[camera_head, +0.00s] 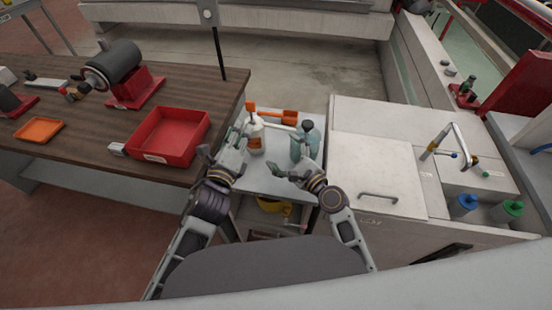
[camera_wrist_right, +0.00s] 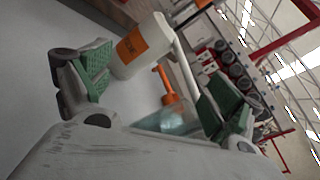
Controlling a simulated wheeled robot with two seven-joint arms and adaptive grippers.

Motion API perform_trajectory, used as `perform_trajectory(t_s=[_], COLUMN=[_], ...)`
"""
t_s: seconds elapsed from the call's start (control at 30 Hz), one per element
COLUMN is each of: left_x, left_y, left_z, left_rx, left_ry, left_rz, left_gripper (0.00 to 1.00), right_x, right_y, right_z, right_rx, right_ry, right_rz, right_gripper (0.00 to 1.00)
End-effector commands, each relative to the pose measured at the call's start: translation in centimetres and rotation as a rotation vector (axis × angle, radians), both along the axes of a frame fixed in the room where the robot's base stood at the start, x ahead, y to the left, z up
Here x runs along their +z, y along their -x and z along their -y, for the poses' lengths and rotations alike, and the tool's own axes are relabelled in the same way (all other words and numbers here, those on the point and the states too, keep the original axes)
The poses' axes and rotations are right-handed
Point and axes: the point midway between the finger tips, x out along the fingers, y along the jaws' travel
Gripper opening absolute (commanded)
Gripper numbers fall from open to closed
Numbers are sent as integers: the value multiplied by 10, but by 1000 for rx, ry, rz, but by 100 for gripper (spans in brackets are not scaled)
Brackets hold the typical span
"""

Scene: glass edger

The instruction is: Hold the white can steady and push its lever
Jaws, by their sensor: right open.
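The white can (camera_head: 256,139) with an orange label stands upright on the small grey table. A thin white bar (camera_head: 280,124) runs right from its top; I cannot tell whether this is the lever. In the right wrist view the can (camera_wrist_right: 143,46) shows beyond the fingers, apart from them. My left gripper (camera_head: 223,146) appears open, just left of the can, and I cannot tell whether it touches it. My right gripper (camera_head: 291,164) is open and empty, in front and to the right of the can. Its green pads also show in the right wrist view (camera_wrist_right: 160,92).
An orange-handled tool (camera_head: 272,113) lies behind the can. The wooden table with a red tray (camera_head: 170,136) is at left, and a white sink cabinet (camera_head: 375,165) at right. A yellow item (camera_head: 270,206) sits below.

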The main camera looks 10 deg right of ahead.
Motion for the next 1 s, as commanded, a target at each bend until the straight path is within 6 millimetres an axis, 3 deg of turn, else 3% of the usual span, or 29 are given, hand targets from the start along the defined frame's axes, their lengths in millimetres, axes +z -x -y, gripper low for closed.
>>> perform_trajectory(t_s=[0.53,1.0], left_x=[0,0], left_y=[0,0], left_z=[0,0], left_rx=[0,0], left_ry=[0,0], left_rz=[0,0], left_gripper=[36,36], right_x=[-17,-37], right_y=[-10,-4], right_z=[-43,-25], right_rx=[19,-54], right_ry=[-448,-599], right_rz=[-161,-236], right_gripper=[92,92])
